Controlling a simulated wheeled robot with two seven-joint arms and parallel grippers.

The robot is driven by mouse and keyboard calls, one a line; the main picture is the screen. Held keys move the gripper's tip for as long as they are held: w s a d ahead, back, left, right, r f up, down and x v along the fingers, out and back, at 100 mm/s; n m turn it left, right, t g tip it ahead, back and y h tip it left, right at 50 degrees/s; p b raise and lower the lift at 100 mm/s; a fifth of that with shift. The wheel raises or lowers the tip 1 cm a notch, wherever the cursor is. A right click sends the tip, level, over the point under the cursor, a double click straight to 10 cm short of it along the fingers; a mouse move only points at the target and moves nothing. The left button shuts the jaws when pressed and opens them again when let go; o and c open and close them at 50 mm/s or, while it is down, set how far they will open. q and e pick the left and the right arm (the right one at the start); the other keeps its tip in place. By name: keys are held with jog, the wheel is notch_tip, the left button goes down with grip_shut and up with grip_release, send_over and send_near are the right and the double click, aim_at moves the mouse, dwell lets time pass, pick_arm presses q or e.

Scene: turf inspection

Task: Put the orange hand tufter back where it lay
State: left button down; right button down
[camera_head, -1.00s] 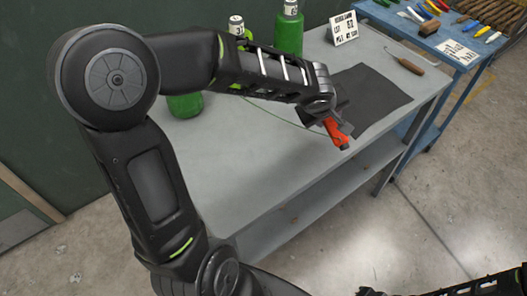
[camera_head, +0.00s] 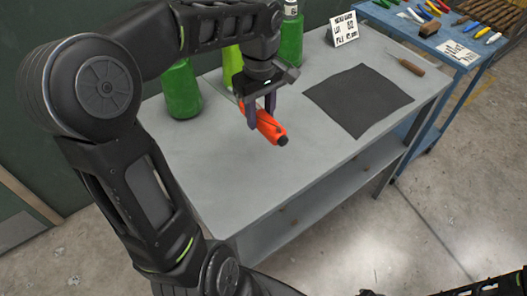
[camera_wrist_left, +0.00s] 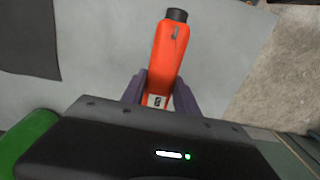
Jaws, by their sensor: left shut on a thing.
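The orange hand tufter (camera_head: 268,128) with a dark end cap is in my left gripper (camera_head: 262,118), over the left-middle part of the grey table (camera_head: 230,175). The gripper is shut on it. In the left wrist view the tufter (camera_wrist_left: 168,55) sticks out beyond the purple fingers (camera_wrist_left: 160,92), its dark cap pointing away. I cannot tell whether it touches the table top. My right gripper cannot be made out; only dark parts of an arm show at the lower right edge.
A dark square mat (camera_head: 360,100) lies bare on the table. Green bottles (camera_head: 182,90) stand behind my left gripper. A sign (camera_head: 343,28) and a wooden-handled tool (camera_head: 408,64) are at the back right. A blue table (camera_head: 440,40) with several tools stands beyond. The table's front middle is clear.

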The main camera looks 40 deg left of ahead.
pick_arm(q)
send_over(261, 151)
jog(key=shift+w+f+p, duration=0.1)
jog(key=shift+f+p, duration=0.2)
jog(key=shift+f, duration=2.8)
jog(key=shift+f, duration=1.85)
jog(key=c, duration=1.4)
grip_release()
jog(key=shift+f, duration=0.2)
jog(key=o, duration=0.5)
jog(key=shift+r, duration=0.1)
jog(key=shift+r, duration=0.1)
notch_tip(261, 151, up, 12)
